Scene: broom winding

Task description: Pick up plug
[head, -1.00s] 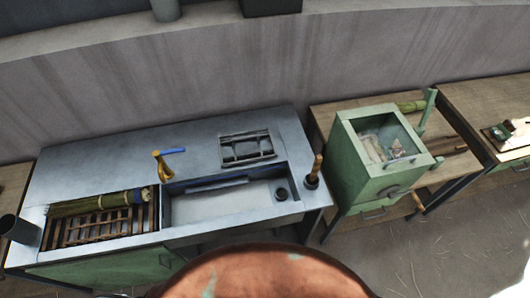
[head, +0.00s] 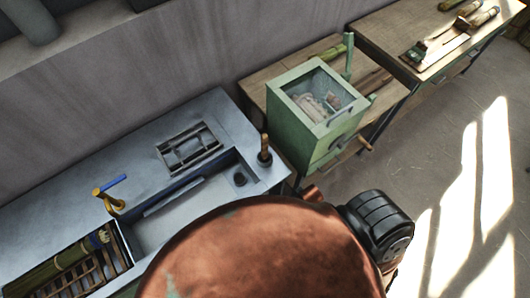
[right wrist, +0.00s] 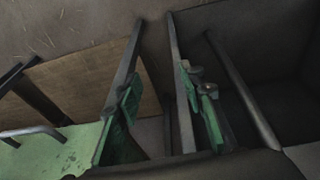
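A small dark round piece (head: 240,179), which looks like the plug, sits in the right end of the sink basin (head: 180,212) in the head view. I cannot make out its details. In the right wrist view my right gripper (right wrist: 160,80) shows its two green fingers apart, with nothing between them. The plug cannot be made out in that view. In the head view a black part of my right arm shows right of my copper-coloured body, but no fingers show. My left gripper is not in view.
A wooden-handled tool (head: 265,152) stands upright at the counter's right corner. A yellow tap with a blue lever (head: 108,195) stands behind the sink. A rack (head: 189,149) lies on the counter. A green glass-topped box (head: 318,115) stands on the bench to the right.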

